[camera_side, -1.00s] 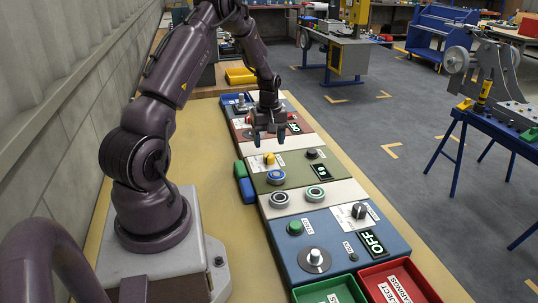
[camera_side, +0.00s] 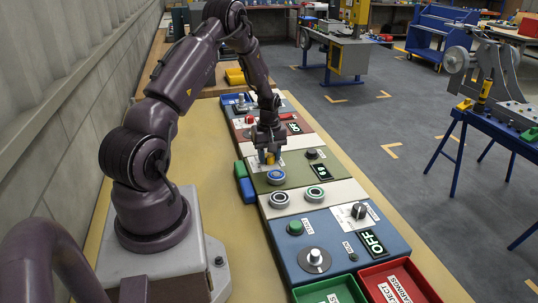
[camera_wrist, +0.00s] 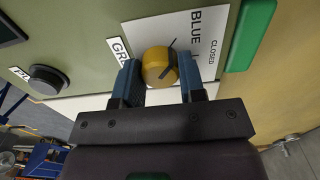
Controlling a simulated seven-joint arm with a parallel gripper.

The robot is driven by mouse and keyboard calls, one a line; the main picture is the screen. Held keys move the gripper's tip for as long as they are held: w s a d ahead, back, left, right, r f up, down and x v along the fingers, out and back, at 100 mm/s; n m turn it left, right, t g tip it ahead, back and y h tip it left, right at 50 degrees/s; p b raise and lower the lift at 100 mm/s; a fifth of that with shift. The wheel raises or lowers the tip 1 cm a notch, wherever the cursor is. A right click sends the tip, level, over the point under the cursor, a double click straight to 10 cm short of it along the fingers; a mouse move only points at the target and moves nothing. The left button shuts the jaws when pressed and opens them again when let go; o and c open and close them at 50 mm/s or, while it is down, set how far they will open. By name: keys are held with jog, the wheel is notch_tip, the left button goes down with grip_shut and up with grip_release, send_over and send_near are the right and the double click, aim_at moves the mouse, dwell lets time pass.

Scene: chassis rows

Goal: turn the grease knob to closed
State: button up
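The yellow knob (camera_wrist: 158,68) with a dark pointer line is on a white plate on the green panel in the wrist view. The line points toward the top, slightly right. The plate (camera_wrist: 215,80) reads "BLUE" and "CLOSED"; another label (camera_wrist: 119,50), starting "GR", is partly hidden by a finger. My gripper (camera_wrist: 160,84) is open, one blue finger on each side of the knob, with no clear contact. In the side view the yellow knob (camera_side: 270,159) is partly covered by my gripper (camera_side: 267,153), which is right over it.
A black knob (camera_wrist: 48,80) is on the same panel, and a green bin (camera_wrist: 250,35) lies beside it. In the side view a blue button (camera_side: 276,176) is just in front of the yellow knob. Blue panel (camera_side: 330,225) and red tray (camera_side: 398,283) are nearer the camera.

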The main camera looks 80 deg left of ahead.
aim_at(269, 155)
jog(key=shift+m, duration=0.4)
jog(key=m, duration=0.3)
jog(key=shift+m, duration=0.4)
jog(key=m, duration=0.5)
dwell(0.4)
jog(key=o, duration=0.9)
jog(key=shift+o, duration=0.2)
notch_tip(269, 155, up, 13)
